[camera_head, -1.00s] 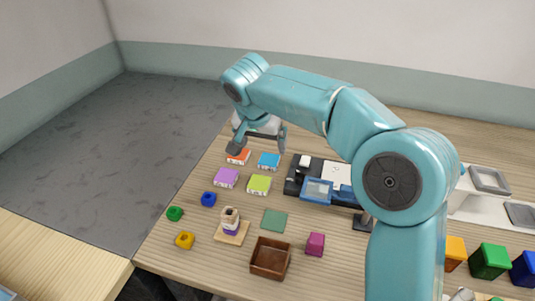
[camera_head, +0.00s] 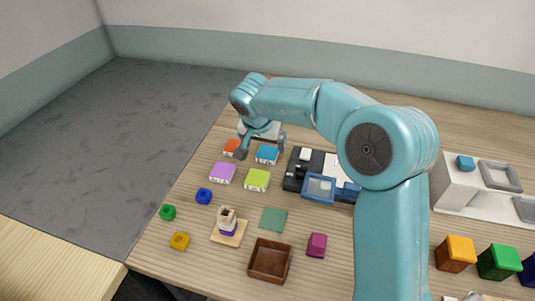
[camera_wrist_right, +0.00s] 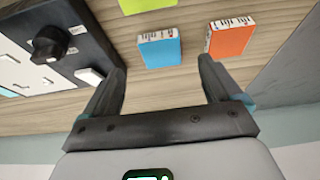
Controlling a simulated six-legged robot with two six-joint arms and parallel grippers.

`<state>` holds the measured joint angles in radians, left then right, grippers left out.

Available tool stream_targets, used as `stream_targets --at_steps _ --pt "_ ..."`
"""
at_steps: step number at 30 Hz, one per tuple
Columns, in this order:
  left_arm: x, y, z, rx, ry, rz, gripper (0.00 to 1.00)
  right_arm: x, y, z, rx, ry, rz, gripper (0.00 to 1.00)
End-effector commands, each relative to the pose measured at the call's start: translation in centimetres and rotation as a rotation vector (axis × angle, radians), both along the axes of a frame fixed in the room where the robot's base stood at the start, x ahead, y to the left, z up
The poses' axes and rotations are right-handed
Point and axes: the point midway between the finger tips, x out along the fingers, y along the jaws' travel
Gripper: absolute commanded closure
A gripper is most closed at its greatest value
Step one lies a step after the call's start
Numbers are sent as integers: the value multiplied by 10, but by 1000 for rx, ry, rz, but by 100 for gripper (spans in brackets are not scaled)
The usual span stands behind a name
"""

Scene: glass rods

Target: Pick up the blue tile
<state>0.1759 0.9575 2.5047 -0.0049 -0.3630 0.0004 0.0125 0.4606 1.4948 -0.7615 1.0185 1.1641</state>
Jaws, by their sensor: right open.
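The blue tile (camera_head: 267,154) lies flat on the wooden table, right of the orange tile (camera_head: 232,147). My right gripper (camera_head: 262,149) is open and empty, pointing down near the blue tile. In the right wrist view the blue tile (camera_wrist_right: 160,48) sits ahead of the open fingertips, roughly between their lines. The orange tile also shows there (camera_wrist_right: 231,38), beyond the right-hand finger. No contact with the blue tile is visible. My left gripper is out of view.
Purple (camera_head: 222,173) and lime (camera_head: 257,180) tiles lie nearer the front. A black panel (camera_head: 291,183) with white and blue parts stands to the right. A brown box (camera_head: 269,262), a green square (camera_head: 273,220) and small coloured pieces lie in front.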

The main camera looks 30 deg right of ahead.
Motion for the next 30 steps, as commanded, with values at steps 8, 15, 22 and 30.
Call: stream_targets --at_steps 8,15,22,30 --pt "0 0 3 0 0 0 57 8 -9 -26 1 4 0 8" --pt "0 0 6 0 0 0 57 18 -19 -55 1 1 0 8" --pt "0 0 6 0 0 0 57 19 -20 -57 1 -1 1 8" --pt "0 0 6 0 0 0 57 19 -19 -56 1 -1 1 74"
